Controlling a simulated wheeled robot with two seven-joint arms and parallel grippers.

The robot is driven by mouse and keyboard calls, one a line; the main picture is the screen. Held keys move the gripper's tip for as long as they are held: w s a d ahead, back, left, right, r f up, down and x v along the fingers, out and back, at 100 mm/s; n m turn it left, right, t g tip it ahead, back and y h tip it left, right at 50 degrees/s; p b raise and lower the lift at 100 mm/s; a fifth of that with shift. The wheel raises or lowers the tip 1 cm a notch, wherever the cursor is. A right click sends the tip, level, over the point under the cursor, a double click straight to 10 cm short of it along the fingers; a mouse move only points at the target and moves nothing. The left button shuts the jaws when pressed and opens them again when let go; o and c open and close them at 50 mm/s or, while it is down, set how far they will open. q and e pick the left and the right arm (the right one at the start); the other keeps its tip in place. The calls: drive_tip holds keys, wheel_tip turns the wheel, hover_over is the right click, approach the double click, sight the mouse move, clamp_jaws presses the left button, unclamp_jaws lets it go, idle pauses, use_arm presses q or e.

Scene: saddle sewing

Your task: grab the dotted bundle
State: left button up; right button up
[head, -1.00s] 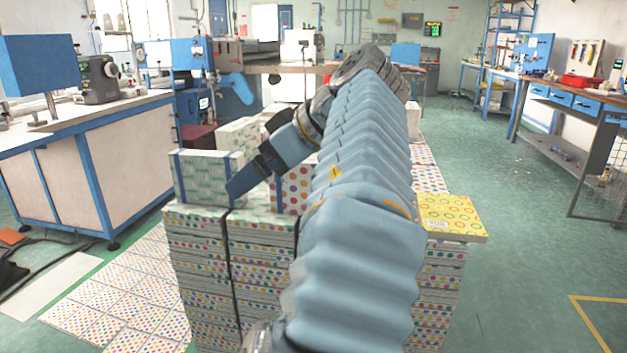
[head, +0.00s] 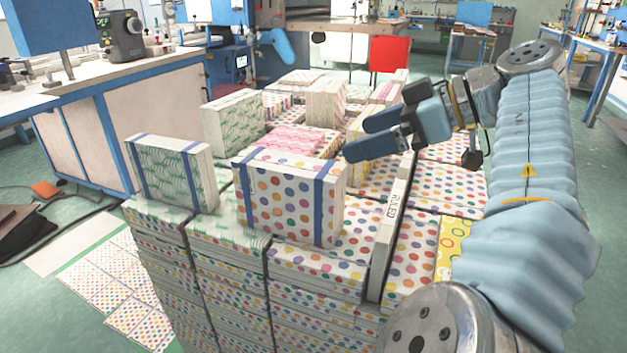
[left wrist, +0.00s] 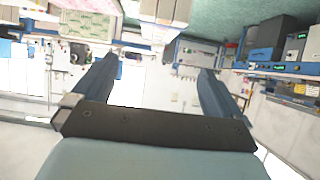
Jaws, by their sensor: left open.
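The dotted bundle (head: 285,205) is a white block with multicoloured dots and two blue straps. It stands upright on the front stacks in the head view. My left gripper (head: 358,138) is open and empty, its fingers pointing left, to the right of the bundle's upper right corner and apart from it as far as I can tell. In the left wrist view the two fingers of this gripper (left wrist: 158,68) are spread with nothing between them. I cannot make out the dotted bundle in the left wrist view. My right gripper is not in view.
A green-patterned bundle with blue straps (head: 172,172) stands left of the dotted one. Another green-patterned block (head: 232,122) and a pale dotted block (head: 326,102) stand behind. A workbench (head: 120,85) is at the left.

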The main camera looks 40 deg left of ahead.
use_arm(q)
drive_tip(key=b, duration=0.1)
approach(292, 162)
drive_tip(key=x, duration=0.3)
drive_tip(key=shift+a+f, duration=0.1)
drive_tip(key=shift+a, duration=0.15)
drive_tip(key=x, duration=0.5)
drive_tip(key=shift+f, duration=0.1)
clamp_jaws()
